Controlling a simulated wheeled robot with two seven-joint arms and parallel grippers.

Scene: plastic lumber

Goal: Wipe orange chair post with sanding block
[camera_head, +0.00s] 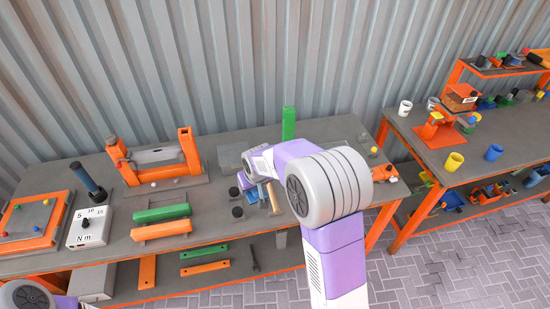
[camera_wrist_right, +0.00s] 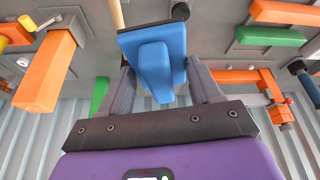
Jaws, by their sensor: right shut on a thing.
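A blue sanding block (camera_wrist_right: 150,42) is held between the fingers of my right gripper (camera_wrist_right: 158,82), with its narrower grip part between them. In the head view, my right arm hides most of this gripper and the block. An orange post (camera_wrist_right: 45,72) stands to the left of the block in the right wrist view, apart from it; my arm seems to cover it in the head view. An orange frame with two uprights (camera_head: 188,150) stands on the left table and also shows at the right of the wrist view (camera_wrist_right: 270,88). My left gripper is out of view.
A green post (camera_head: 288,122) stands behind my right arm. Green (camera_head: 162,213) and orange bars lie at the table's (camera_head: 120,235) front. A torque tester (camera_head: 88,228) and blue-handled tool stand at left. A second workbench (camera_head: 425,160) with cups is at right.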

